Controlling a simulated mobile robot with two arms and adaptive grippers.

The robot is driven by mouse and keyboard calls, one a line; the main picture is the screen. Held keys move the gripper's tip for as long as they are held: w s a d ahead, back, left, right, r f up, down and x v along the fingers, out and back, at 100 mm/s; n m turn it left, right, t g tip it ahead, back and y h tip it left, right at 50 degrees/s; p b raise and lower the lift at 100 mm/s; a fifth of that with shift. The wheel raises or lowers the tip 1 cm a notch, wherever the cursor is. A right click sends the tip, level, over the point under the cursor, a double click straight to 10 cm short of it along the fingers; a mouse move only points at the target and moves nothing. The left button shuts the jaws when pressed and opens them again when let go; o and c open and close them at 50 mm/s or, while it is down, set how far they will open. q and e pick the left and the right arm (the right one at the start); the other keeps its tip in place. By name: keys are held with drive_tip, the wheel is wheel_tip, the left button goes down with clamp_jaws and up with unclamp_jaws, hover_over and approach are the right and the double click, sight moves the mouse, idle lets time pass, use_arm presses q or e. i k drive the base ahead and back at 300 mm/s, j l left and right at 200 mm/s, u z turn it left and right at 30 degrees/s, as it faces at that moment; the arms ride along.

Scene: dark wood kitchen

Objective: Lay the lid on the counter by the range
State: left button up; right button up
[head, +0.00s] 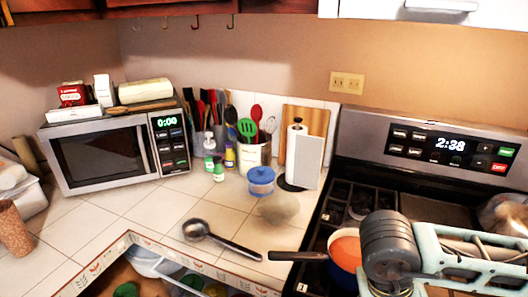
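A clear, greyish round piece that looks like a glass lid (278,208) lies on the tiled counter (160,212), just left of the range (348,140). It is faint, and I cannot make out a knob. A blue pan with an orange inside (345,249) sits on the range's front left, its black handle pointing left over the counter edge. My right arm reaches in from the right and hides part of the pan. Its gripper fingers do not show. My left arm and gripper are not in view.
A black ladle (222,240) lies on the counter's front part. A blue-lidded jar (261,181), a white paper roll (304,158) and a utensil crock (254,153) stand behind the clear piece. A microwave (112,153) is at left. An open drawer (160,268) shows below.

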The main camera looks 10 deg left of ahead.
sight(220, 205)
drive_tip(key=j+u, duration=0.1)
drive_tip(key=u, duration=0.35)
drive_tip(key=j+u, duration=0.1)
drive_tip(key=u, duration=0.35)
drive_tip(key=j+u, duration=0.1)
drive_tip(key=u, duration=0.35)
drive_tip(key=i+u, duration=0.1)
drive_tip(key=u, duration=0.3)
drive_tip(key=i+z, duration=0.25)
drive_tip(key=j+z, duration=0.1)
drive_tip(key=z, duration=0.15)
drive_tip(key=i+l+z, duration=0.15)
drive_tip(key=i+z, duration=0.2)
drive_tip(key=i, duration=0.35)
drive_tip(key=i+l+u, duration=0.2)
drive_tip(key=k+j, duration=0.05)
drive_tip(key=j, duration=0.05)
